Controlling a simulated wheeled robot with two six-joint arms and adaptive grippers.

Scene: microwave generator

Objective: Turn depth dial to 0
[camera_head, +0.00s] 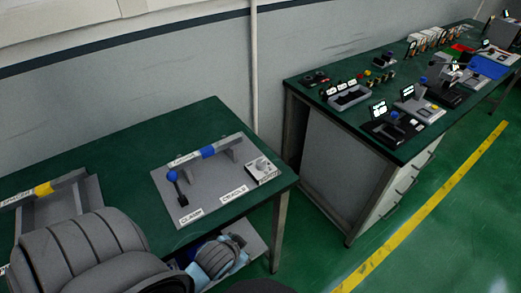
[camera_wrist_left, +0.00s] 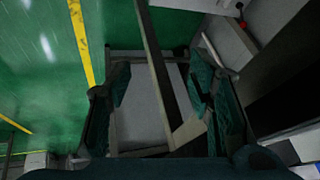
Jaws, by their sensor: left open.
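A grey fixture plate (camera_head: 208,195) lies on the near green table. A small light box with a round knob (camera_head: 262,163), which looks like the dial, sits at its right end; its label and setting are too small to read. The dial does not show there. My right gripper is not seen.
A second bench (camera_head: 335,112) with several devices stands at right, across a gap. A yellow floor line (camera_head: 430,205) runs along the open floor.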

